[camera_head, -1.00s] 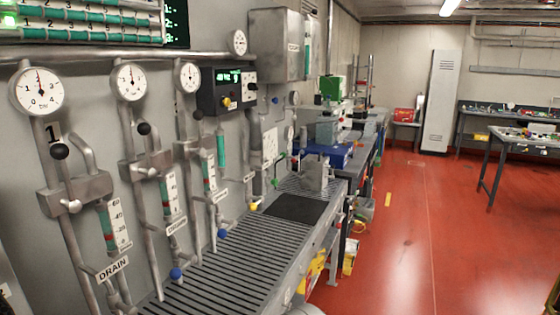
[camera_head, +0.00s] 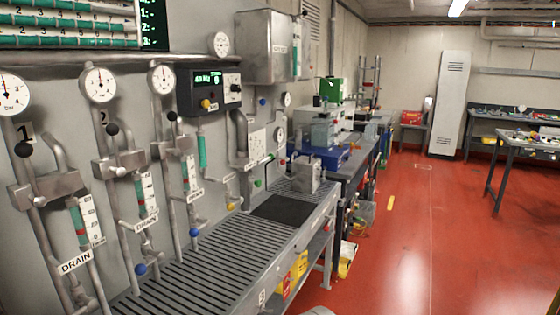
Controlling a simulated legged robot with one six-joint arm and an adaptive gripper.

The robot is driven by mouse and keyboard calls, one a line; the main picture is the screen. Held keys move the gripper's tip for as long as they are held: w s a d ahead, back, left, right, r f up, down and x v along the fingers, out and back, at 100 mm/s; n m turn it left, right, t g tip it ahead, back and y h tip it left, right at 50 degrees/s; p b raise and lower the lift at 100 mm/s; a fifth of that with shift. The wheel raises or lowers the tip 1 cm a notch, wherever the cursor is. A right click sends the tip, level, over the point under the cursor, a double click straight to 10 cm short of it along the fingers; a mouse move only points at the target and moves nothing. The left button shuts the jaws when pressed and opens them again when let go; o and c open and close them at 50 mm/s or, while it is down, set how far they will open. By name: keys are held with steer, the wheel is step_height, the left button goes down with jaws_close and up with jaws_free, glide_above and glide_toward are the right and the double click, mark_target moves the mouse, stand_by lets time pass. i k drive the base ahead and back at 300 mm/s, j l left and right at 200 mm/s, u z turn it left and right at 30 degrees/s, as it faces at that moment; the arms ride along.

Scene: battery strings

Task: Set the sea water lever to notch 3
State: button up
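I cannot tell which lever is the sea water lever, as no such label is readable. My gripper is not in view.
A slatted grey bench (camera_head: 205,262) runs along the wall below the pipes, with a black mat (camera_head: 280,207) on it. A blue machine (camera_head: 318,155) stands beyond. The red floor (camera_head: 415,240) to the right is mostly clear. A tall pale cabinet (camera_head: 449,105) stands at the back.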

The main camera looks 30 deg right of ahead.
mark_target(271, 156)
steer(key=l, duration=0.6)
steer(key=i+l, duration=0.15)
steer(key=l, duration=0.5)
steer(key=i+l, duration=0.55)
steer(key=l, duration=0.15)
steer(key=i+l, duration=0.55)
steer(key=l, duration=0.15)
steer(key=i+l, duration=0.1)
steer(key=i, duration=0.7)
